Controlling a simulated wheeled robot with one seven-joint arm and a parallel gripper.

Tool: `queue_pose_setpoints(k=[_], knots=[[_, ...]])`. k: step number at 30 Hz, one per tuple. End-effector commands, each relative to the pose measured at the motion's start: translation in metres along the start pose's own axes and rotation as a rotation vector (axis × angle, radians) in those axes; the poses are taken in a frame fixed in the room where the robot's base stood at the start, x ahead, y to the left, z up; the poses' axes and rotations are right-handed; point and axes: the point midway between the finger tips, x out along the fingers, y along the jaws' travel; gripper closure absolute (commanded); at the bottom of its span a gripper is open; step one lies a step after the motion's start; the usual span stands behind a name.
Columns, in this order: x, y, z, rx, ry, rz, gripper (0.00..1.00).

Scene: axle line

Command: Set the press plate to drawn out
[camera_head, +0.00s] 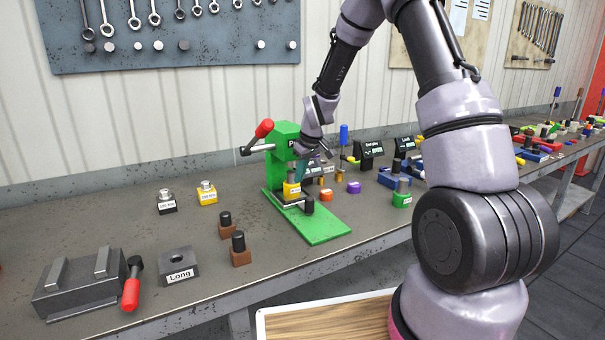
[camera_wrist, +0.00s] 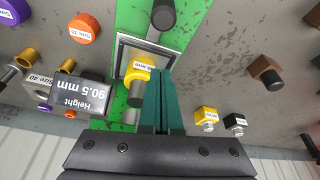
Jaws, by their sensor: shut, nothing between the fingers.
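The green press (camera_head: 286,140) stands on the bench, with a red-handled lever (camera_head: 264,128) at its upper left. The press plate (camera_head: 287,200) is low on its green base, with a black knob (camera_head: 308,206) at its front. In the wrist view the plate (camera_wrist: 151,49) shows a silver square frame, with the dark knob (camera_wrist: 163,14) beyond it. A yellow labelled piece (camera_head: 291,190) is at the plate; it also shows in the wrist view (camera_wrist: 138,73). My gripper (camera_head: 300,170) is shut and empty beside the yellow piece, its teal fingers (camera_wrist: 163,88) pointing at the plate.
Yellow (camera_head: 207,193) and black (camera_head: 166,202) weights and brown blocks (camera_head: 240,250) stand left of the press. A grey "Long" block (camera_head: 178,267) is at front left. Orange (camera_head: 326,195) and purple (camera_head: 354,187) rings lie right. The green base's front (camera_head: 323,230) is clear.

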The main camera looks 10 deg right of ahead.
Motion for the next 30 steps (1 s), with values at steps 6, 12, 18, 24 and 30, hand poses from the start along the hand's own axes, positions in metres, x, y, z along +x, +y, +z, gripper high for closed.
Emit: queue_pose_setpoints(k=[6, 12, 18, 24, 30], knots=[[0.051, -0.001, 0.001, -0.001, -0.003, -0.002, 1.00], [0.053, 0.001, 0.020, 0.000, 0.000, 0.001, 1.00], [0.048, 0.000, 0.036, 0.000, 0.000, 0.000, 1.00], [0.047, 0.000, 0.038, -0.001, 0.001, 0.001, 1.00], [0.047, 0.000, 0.038, -0.001, 0.001, 0.001, 1.00]])
